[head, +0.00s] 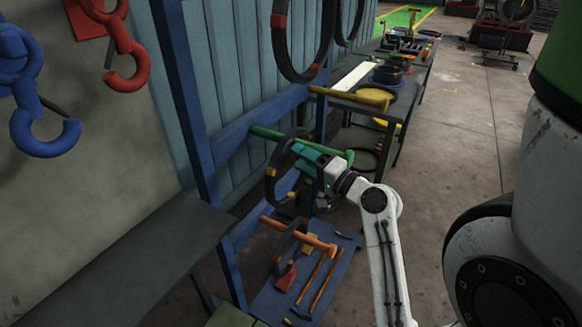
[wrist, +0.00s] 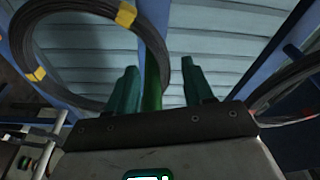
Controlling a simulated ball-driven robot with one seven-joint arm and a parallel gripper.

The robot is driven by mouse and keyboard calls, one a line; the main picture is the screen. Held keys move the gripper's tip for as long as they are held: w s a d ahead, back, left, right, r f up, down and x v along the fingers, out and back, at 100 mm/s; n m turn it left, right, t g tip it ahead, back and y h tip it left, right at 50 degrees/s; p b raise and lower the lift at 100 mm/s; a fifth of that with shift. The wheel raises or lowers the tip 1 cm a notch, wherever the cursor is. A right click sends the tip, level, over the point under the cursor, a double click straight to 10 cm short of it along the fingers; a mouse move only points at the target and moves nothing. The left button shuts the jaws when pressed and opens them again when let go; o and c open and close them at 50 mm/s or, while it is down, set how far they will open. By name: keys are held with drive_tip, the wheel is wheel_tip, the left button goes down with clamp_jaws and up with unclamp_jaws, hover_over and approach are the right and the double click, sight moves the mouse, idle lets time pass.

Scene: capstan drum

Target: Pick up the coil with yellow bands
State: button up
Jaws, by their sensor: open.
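The coil with yellow bands (head: 269,185) is a black ring hanging at the green peg (head: 268,133) on the blue frame. In the wrist view the coil (wrist: 70,99) fills the upper left, with two yellow bands showing. My gripper (head: 308,158) is at the coil's upper right side, beside the peg. In the wrist view my gripper (wrist: 161,85) has its teal fingers apart. The green peg (wrist: 152,75) and the coil's near rim show between or just behind the fingers. I cannot tell whether they touch, and part of the rim is hidden by the left finger.
A coil with red bands (head: 279,50) hangs above. Another coil (head: 279,262) hangs at an orange peg (head: 300,236) below. A yellow peg (head: 350,96) sticks out at upper right. Blue posts (head: 185,85) stand close by. A grey bench (head: 125,262) is at left; open floor lies right.

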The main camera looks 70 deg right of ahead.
sight(285, 150)
drive_tip(key=p+x, duration=0.1)
drive_tip(key=x, duration=0.4)
drive_tip(key=shift+w, duration=0.1)
clamp_jaws()
idle(0.3)
drive_tip(key=shift+f, duration=0.1)
idle(0.8)
